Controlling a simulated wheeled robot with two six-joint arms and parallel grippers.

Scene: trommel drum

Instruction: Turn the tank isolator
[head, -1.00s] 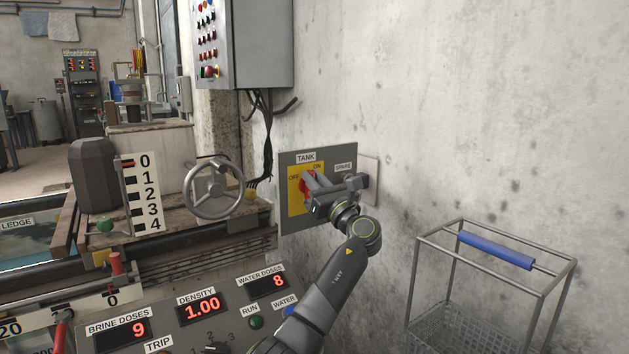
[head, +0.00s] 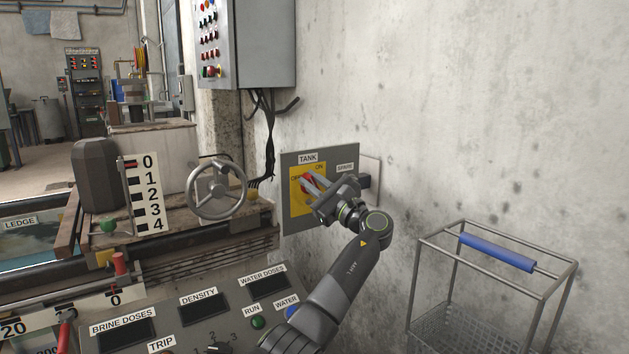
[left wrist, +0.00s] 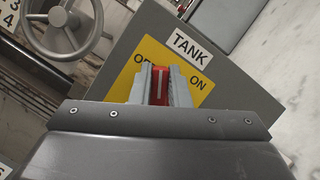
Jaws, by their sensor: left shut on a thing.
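The tank isolator is a red handle (head: 307,180) on a yellow plate (head: 297,204) under a TANK label, on a grey wall panel. My left gripper (head: 313,187) is shut on the handle, its fingers on either side. In the left wrist view the red handle (left wrist: 160,84) with its white line sits between the fingers of my gripper (left wrist: 161,88). The line leans toward the OFF side of the plate; the ON label is to the right. The fingers hide part of the plate. My right gripper is not in view.
A SPARE label (head: 345,168) and a dark fitting are right of the isolator. A handwheel (head: 216,189) stands to the left. A console (head: 190,320) with dark displays lies below. A wire basket (head: 490,275) is at the right, by bare wall.

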